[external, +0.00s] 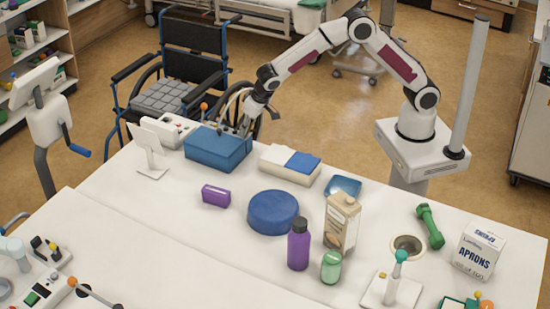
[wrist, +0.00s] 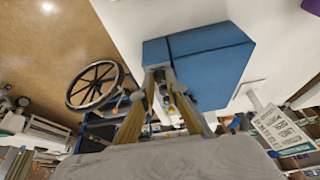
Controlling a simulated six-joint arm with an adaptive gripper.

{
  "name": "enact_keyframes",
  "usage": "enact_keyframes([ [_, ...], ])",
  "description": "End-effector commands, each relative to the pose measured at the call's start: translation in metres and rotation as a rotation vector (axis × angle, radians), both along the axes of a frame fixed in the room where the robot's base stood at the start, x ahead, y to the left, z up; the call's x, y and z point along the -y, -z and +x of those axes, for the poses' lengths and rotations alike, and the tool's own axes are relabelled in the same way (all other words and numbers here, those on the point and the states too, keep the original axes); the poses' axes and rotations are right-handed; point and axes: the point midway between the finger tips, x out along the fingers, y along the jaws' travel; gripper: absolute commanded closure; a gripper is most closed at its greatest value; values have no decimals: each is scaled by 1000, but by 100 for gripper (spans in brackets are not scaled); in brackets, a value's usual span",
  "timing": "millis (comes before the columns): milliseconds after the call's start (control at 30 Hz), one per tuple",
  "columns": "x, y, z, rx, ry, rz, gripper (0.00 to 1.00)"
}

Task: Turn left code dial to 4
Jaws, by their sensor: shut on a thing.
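A blue box (external: 218,148) with a lid seam stands at the back left of the white table. It also shows in the wrist view (wrist: 205,60). My gripper (external: 245,127) is at the box's back right edge, pointing down. In the wrist view my gripper (wrist: 160,82) has its fingertips close together around a small grey part at the box's side. It is shut on that part. The fingers mostly hide it, and I cannot tell whether it is the left code dial. No dial numbers are readable.
A white device with buttons (external: 172,128) and a small white stand (external: 150,148) are left of the box. A white-and-blue box (external: 290,165) is to its right. A purple block (external: 215,195) and blue round container (external: 273,212) lie in front. A wheelchair (external: 180,65) stands behind.

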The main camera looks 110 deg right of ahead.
Motion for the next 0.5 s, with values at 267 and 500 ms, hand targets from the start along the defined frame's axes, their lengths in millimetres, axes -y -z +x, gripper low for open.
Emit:
enact_keyframes([
  [267, 0, 1, 0, -2, -1, 1, 79],
  [500, 0, 0, 0, 0, -4, 1, 79],
])
